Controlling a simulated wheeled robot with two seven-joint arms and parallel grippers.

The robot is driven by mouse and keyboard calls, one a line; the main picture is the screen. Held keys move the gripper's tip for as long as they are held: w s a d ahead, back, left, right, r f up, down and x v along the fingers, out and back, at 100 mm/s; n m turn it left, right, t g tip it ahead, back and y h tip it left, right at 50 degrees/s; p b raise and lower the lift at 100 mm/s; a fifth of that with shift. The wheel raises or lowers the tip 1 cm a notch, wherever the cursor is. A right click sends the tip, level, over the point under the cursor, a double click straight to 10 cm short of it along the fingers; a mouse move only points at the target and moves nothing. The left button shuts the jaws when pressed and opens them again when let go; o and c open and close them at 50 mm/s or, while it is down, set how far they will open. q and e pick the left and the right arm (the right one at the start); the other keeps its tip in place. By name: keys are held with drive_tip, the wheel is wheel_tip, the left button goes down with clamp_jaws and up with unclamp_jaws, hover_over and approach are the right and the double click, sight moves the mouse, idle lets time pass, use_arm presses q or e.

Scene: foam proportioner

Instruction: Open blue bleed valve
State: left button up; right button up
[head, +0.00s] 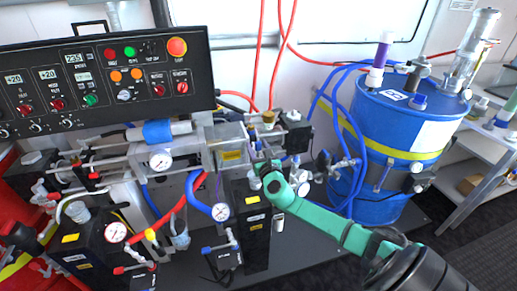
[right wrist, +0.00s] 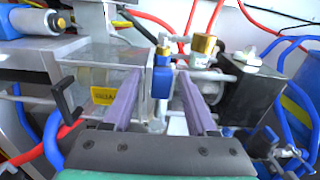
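My right gripper (head: 264,158) reaches in with a green arm to the metal block at the middle of the machine. In the right wrist view its two purple fingers (right wrist: 160,88) are spread apart. A small blue valve part (right wrist: 162,78) shows in the gap between them, on a metal fitting. I see space on its right side; whether the left finger touches it I cannot tell. In the head view the gripper hides this part. Other blue-handled valves sit lower on the machine (head: 220,247). My left gripper is not in view.
A clear-sided box with a yellow label (right wrist: 103,95) and a black handle (right wrist: 66,100) stand left of the fingers. A brass fitting (right wrist: 204,45) and a dark block (right wrist: 250,95) are to the right. A blue drum (head: 385,200) stands right; a control panel (head: 105,82) hangs upper left.

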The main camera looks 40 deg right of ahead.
drive_tip(key=v, duration=1.4)
drive_tip(key=shift+s, duration=0.3)
drive_tip(key=shift+a, duration=0.15)
